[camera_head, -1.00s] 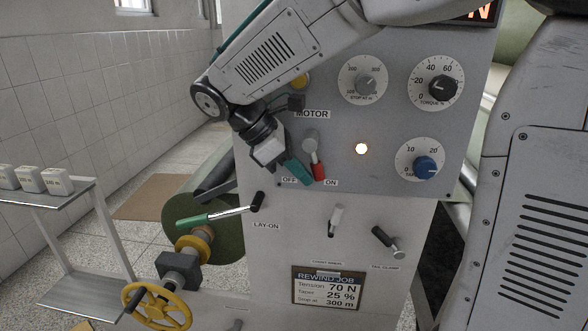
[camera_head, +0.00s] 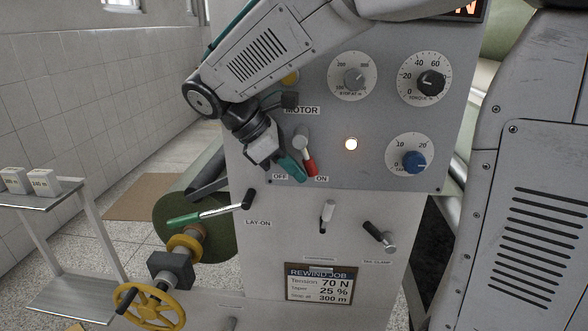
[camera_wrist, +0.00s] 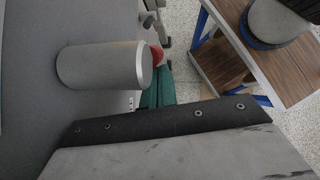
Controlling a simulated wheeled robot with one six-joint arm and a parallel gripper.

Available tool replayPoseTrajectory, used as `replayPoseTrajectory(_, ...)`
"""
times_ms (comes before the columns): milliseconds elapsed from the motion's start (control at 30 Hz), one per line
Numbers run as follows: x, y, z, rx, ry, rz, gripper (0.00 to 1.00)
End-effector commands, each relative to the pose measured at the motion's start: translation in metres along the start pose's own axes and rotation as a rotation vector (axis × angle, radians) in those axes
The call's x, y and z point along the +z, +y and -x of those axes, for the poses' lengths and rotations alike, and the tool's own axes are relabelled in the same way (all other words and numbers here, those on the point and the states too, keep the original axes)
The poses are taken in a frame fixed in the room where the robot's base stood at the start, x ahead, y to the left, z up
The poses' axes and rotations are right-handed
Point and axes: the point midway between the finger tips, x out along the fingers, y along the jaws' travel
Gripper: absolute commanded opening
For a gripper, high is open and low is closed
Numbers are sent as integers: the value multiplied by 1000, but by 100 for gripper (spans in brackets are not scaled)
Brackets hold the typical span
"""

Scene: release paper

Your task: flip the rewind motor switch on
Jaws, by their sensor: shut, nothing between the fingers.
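The motor switch (camera_head: 310,165) is a red-tipped lever hanging from a grey round hub (camera_head: 301,141) under the MOTOR label. It slants down and right, its tip just above the ON label (camera_head: 321,179). My gripper (camera_head: 293,170) has teal fingers, shut and empty, just left of the red lever near the OFF label (camera_head: 279,176). Whether they touch the lever is unclear. In the wrist view the grey hub (camera_wrist: 100,66) stands large, with part of the red tip (camera_wrist: 157,56) beyond it and the teal fingers (camera_wrist: 158,92) alongside.
A lit round lamp (camera_head: 351,144) and several dials, including a blue knob (camera_head: 414,160), are right of the switch. A shelf (camera_head: 50,193) stands at left.

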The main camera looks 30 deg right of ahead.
Motion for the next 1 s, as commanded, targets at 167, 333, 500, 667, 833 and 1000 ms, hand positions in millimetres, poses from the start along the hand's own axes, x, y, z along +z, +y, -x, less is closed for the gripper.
replayPoseTrajectory(167, 0, 0, 0, 0, 0, 0, 0)
replayPoseTrajectory(333, 0, 0, 0, 0, 0, 0, 0)
replayPoseTrajectory(500, 0, 0, 0, 0, 0, 0, 0)
replayPoseTrajectory(667, 0, 0, 0, 0, 0, 0, 0)
replayPoseTrajectory(833, 0, 0, 0, 0, 0, 0, 0)
replayPoseTrajectory(1000, -7, 0, 2, -1, -1, 1, 0)
